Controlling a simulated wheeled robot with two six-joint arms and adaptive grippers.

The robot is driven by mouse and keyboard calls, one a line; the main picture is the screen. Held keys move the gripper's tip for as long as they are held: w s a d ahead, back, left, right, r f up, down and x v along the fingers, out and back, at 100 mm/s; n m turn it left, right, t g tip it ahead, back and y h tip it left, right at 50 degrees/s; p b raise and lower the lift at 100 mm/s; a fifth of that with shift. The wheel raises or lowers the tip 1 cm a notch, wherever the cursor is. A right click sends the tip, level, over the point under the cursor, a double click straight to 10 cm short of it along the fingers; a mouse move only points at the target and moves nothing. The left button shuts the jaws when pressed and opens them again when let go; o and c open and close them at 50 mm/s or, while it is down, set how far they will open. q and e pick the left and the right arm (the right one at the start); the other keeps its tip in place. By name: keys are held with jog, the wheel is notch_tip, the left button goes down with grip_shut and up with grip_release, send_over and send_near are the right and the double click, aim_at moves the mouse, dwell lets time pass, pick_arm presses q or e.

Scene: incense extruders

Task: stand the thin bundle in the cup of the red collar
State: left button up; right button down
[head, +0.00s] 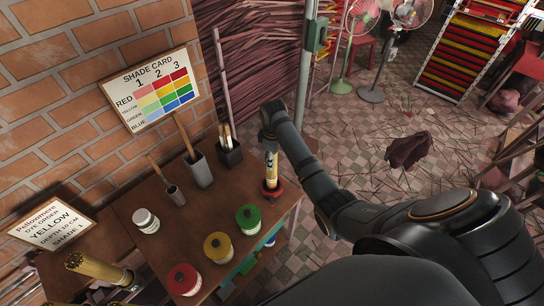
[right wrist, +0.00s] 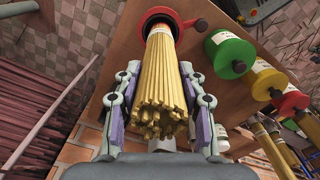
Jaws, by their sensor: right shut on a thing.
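The thin bundle (head: 271,165) is a sheaf of yellow sticks with a pale band near its lower end. It stands roughly upright over the red collar (head: 272,188) at the table's right edge. In the right wrist view the bundle (right wrist: 165,85) runs away from me, and its far end meets the ring of the red collar (right wrist: 148,18). I cannot tell how deep it sits in the cup. My right gripper (head: 270,140) is shut around the bundle, with a purple-padded finger on each side in the right wrist view (right wrist: 160,75). My left gripper is not in view.
Jars with green (head: 249,219), yellow (head: 217,247) and red (head: 183,279) lids stand left of the collar, with a white jar (head: 146,220) beyond. Holders with tools (head: 198,170) line the back. A thicker yellow bundle (head: 95,267) lies lower left.

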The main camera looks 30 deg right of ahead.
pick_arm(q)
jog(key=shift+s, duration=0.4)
pick_arm(e)
jog(key=c, duration=0.7)
grip_release()
notch_tip(320, 180, up, 8)
jog(key=shift+s+f, duration=0.1)
jog(key=shift+f, duration=0.15)
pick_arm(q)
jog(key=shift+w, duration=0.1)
